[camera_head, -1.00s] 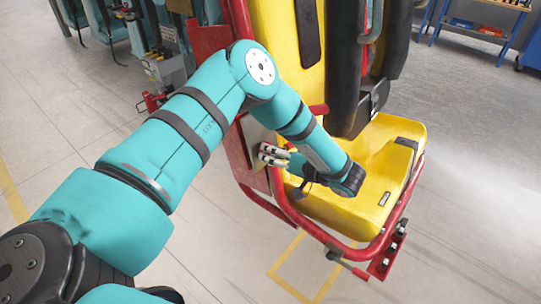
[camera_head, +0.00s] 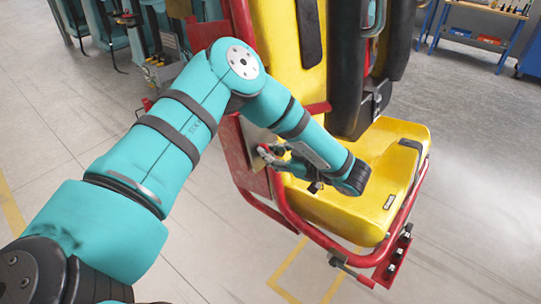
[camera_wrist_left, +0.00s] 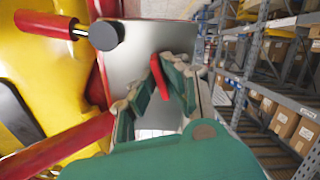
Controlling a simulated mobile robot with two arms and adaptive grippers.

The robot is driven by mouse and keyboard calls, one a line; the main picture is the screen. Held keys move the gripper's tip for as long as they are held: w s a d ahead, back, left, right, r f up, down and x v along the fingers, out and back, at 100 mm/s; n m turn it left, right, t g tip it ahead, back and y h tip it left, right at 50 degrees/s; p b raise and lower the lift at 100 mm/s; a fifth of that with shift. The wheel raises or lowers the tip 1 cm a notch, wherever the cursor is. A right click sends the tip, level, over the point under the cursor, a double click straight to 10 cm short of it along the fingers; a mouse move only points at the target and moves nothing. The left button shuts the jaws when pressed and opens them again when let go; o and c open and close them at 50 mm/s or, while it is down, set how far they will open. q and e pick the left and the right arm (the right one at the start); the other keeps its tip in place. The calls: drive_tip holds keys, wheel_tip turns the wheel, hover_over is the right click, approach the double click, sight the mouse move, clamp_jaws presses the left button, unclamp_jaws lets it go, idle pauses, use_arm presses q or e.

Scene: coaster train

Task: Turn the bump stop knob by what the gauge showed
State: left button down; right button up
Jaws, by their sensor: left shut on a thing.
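A yellow coaster seat (camera_head: 385,165) with a red tube frame stands right of centre in the head view. A pale metal plate (camera_head: 256,136) is on its left side. My left gripper (camera_head: 266,154) is right at this plate. In the left wrist view the metal plate (camera_wrist_left: 140,52) lies behind the fingers. The left gripper (camera_wrist_left: 158,76) is shut on a slim red piece (camera_wrist_left: 157,72), which looks like the bump stop knob's grip. No gauge reading shows. My right gripper is in neither view.
A black round end (camera_wrist_left: 103,36) on a red bar (camera_wrist_left: 45,24) sticks out close to the plate. A red rail (camera_head: 330,240) runs below the seat. Shelving with boxes (camera_wrist_left: 283,122) stands farther off. The floor right of the seat is clear.

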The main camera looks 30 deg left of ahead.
use_arm(q)
drive_tip(key=n+b, duration=0.2)
drive_tip(key=n, duration=0.5)
drive_tip(key=shift+n+b, duration=0.3)
drive_tip(key=shift+n, duration=0.1)
idle(0.4)
drive_tip(key=c, duration=1.4)
unclamp_jaws()
drive_tip(key=shift+d, duration=0.2)
drive_tip(key=v, duration=1.2)
drive_tip(key=shift+r, duration=0.1)
